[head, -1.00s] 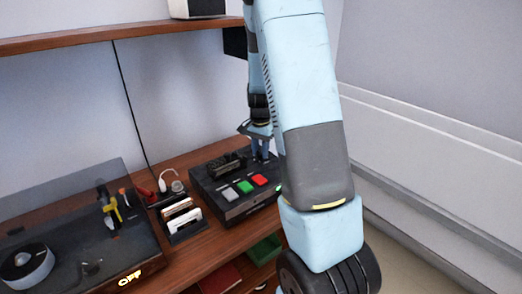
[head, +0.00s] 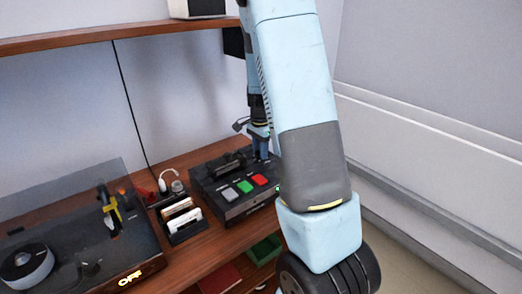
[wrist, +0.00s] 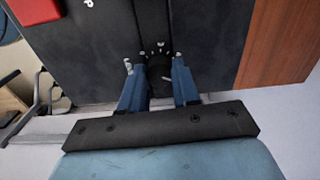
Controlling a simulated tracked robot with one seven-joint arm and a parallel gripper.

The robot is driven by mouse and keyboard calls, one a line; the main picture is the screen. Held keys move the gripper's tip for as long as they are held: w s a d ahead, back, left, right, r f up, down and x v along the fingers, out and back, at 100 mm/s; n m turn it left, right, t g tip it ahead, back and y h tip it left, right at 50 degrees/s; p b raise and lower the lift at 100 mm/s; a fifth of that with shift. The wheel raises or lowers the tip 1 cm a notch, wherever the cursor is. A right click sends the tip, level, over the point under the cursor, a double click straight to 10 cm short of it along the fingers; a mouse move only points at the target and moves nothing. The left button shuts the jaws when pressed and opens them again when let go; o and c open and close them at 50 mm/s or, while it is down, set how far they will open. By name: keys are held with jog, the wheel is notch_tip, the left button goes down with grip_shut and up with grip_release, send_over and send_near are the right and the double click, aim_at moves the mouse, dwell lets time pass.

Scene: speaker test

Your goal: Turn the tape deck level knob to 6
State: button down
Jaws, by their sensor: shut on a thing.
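The tape deck (head: 242,210) is a dark box on the wooden shelf, with grey, green and red keys on top. Its level knob (wrist: 158,66) is small, dark and round, with white marks around its far side. I cannot read the numbers. A short pale line shows at the knob's lower right in the wrist view. My gripper (wrist: 156,72) has one blue finger on each side of the knob and is shut on it. In the head view my gripper (head: 261,147) stands at the deck's back right, and the knob is hidden there.
A turntable under a smoked lid (head: 75,190) stands at the left, with a lit OFF sign (head: 130,278). A small rack of cassettes (head: 182,220) sits between it and the deck. An upper shelf (head: 110,35) runs along the wall. A red key (wrist: 32,10) shows in the wrist view.

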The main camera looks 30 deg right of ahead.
jog(key=shift+w+r, duration=0.1)
jog(key=shift+w, duration=0.1)
jog(key=c, duration=1.2)
grip_release()
jog(key=o, duration=0.4)
jog(key=shift+s, duration=0.1)
notch_tip(320, 180, up, 14)
jog(key=shift+f, duration=0.25)
